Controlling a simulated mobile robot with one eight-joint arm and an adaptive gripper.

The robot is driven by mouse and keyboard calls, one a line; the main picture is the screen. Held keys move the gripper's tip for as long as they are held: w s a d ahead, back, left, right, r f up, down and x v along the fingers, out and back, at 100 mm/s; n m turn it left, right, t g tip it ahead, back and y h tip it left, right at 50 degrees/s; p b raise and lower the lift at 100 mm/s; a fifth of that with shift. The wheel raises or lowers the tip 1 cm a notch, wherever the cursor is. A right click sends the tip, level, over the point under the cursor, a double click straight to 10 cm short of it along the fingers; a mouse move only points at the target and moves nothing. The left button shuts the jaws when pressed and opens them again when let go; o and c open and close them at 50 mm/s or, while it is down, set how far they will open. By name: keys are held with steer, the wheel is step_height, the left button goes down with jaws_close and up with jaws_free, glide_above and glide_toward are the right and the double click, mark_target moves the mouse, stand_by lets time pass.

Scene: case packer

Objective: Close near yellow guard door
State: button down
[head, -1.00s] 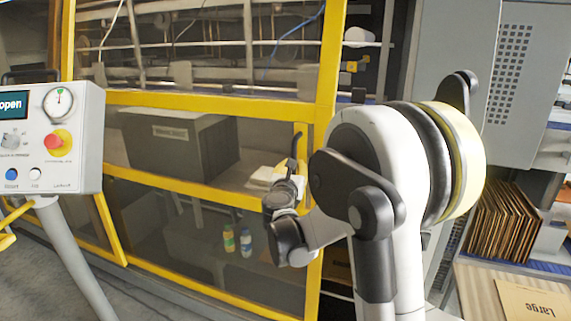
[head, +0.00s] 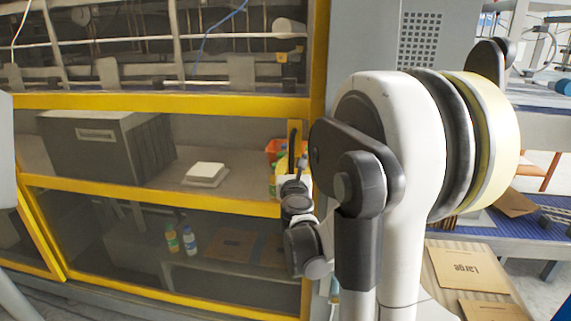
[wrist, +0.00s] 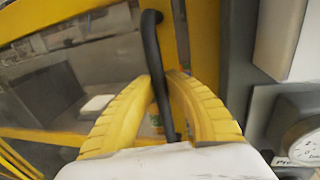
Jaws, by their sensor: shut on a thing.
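The near yellow guard door (head: 150,102) has a yellow frame with clear panels and fills the left and middle of the head view. Its right-hand post is beside the grey cabinet, with no clear gap showing in the head view. Its black bar handle (head: 292,136) is upright near that post. My gripper (head: 297,182) is at the handle, partly hidden by my arm. In the wrist view, the yellow ribbed fingers of my gripper (wrist: 160,88) are on either side of the black handle (wrist: 155,62), shut on it. Whether the door is fully flush cannot be told.
A grey cabinet (head: 362,40) stands right of the door. Behind the panels are a dark grey box (head: 105,145), a white block (head: 205,173) and small bottles (head: 190,240). Flat cardboard (head: 465,268) lies at the right.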

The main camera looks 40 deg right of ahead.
steer(key=shift+s+d, duration=0.1)
steer(key=shift+s, duration=0.05)
steer(key=c, duration=1.4)
jaws_free()
steer(key=shift+s+d, duration=0.15)
steer(key=v, duration=1.2)
